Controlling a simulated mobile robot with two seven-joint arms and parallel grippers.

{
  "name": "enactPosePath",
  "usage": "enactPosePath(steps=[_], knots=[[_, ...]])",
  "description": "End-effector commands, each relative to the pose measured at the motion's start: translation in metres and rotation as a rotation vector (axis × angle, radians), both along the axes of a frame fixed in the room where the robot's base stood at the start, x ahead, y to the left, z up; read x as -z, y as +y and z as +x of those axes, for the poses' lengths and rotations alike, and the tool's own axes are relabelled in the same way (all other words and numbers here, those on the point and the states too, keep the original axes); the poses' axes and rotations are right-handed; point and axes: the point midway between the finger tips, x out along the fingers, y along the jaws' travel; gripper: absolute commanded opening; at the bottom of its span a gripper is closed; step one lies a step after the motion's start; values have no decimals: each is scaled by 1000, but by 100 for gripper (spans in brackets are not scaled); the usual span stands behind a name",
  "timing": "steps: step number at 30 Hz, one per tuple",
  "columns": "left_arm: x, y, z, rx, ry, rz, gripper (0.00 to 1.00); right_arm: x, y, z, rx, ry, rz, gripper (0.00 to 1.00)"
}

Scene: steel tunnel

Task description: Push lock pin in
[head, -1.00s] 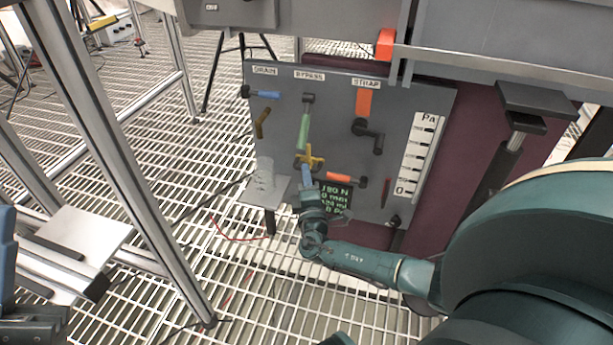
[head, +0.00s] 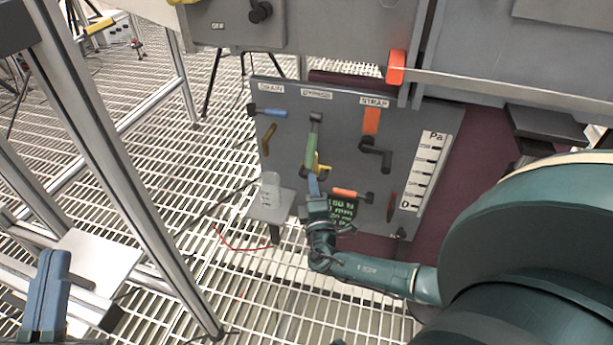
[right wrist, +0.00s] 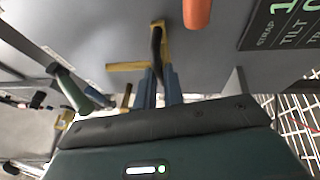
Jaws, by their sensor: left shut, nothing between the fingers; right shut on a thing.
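I cannot tell for sure which part is the lock pin. A yellow piece (head: 322,169) on the grey panel (head: 345,130) sits by the lower end of a green handle. In the right wrist view, a dark bar (right wrist: 157,47) runs down from a yellow bracket (right wrist: 128,67). My right gripper (head: 314,185) is at this spot, its blue fingers (right wrist: 159,82) shut on the dark bar. The bar's grasped end is partly hidden. My left gripper (head: 47,290) is shut and empty at the lower left, far from the panel.
A small shelf (head: 268,210) bears a clear container (head: 270,185). A metal frame post (head: 125,170) stands between my grippers.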

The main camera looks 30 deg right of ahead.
Motion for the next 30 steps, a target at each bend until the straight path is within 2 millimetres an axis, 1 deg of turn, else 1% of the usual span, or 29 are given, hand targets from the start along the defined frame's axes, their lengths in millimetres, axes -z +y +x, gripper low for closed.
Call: enactPosePath(steps=[1, 6, 12, 13, 21, 30], knots=[[1, 0, -1, 0, 36, -5, 0, -8, -1, -4, 1, -3, -1, 0], [10, -1, -2, 0, 79, -9, 0, -10, -1, -7, 1, -6, -2, 0], [10, -1, -2, 0, 76, -9, 0, -11, -1, -6, 1, -10, -4, 0], [10, -1, -2, 0, 76, -9, 0, -11, -1, -6, 1, -10, -4, 11], [9, -1, -2, -1, 74, -8, 0, -10, -1, -7, 1, -9, -3, 32], [10, -1, -2, -1, 73, -8, 0, -8, 0, -7, 1, -4, -1, 32]])
